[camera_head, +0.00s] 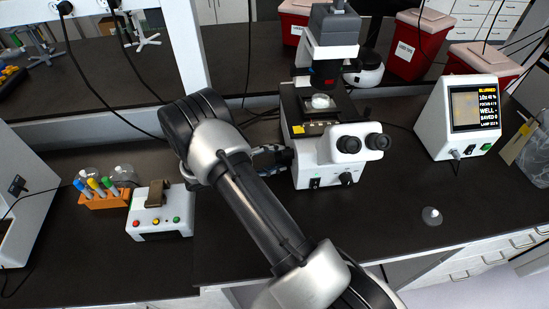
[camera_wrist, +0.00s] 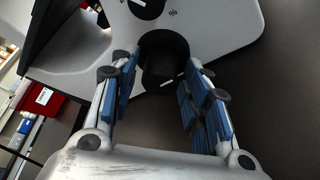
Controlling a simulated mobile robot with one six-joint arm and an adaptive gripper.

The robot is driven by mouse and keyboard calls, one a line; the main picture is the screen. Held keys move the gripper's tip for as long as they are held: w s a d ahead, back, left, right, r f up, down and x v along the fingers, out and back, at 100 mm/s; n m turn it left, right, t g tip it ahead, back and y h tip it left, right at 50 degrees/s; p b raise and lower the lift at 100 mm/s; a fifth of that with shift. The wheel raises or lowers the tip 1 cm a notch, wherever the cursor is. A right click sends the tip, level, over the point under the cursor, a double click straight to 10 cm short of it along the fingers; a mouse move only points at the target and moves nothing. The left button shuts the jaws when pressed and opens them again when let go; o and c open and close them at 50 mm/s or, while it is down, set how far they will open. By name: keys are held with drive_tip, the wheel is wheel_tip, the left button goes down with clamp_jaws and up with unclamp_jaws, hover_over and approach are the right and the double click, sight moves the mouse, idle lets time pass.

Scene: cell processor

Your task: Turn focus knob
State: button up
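The white microscope (camera_head: 325,165) stands on the dark bench, with black eyepieces on the right and a small clear dish (camera_head: 320,102) on its stage. Its black focus knob (camera_wrist: 162,62) sticks out of the white side in the wrist view, with a white mark on its face. My gripper (camera_wrist: 160,75) is open, with its blue-padded fingers on either side of the knob. Whether the right finger touches the knob is unclear. In the head view my gripper (camera_head: 283,156) is at the microscope's left side, and the knob is hidden there.
A monitor (camera_head: 462,118) on the right reads "BLURRED". Red bins (camera_head: 415,45) stand behind it. A small clear item (camera_head: 431,216) lies on the bench front. A tube rack (camera_head: 103,198) and a white button box (camera_head: 160,212) are left of my arm.

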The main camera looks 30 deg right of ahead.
drive_tip(key=c, duration=0.8)
drive_tip(key=n+g+y, duration=0.1)
drive_tip(key=n, duration=0.1)
drive_tip(key=n+g, duration=0.1)
drive_tip(key=n, duration=0.1)
drive_tip(key=shift+w+r+y+p, duration=0.1)
drive_tip(key=shift+y+p, duration=0.3)
drive_tip(key=n+g+y, duration=0.1)
drive_tip(key=n+g, duration=0.1)
drive_tip(key=n, duration=0.2)
drive_tip(key=shift+w+d+g, duration=0.1)
drive_tip(key=shift+g, duration=0.2)
drive_tip(key=shift+y, duration=0.3)
drive_tip(key=o, duration=1)
drive_tip(key=shift+o, duration=0.2)
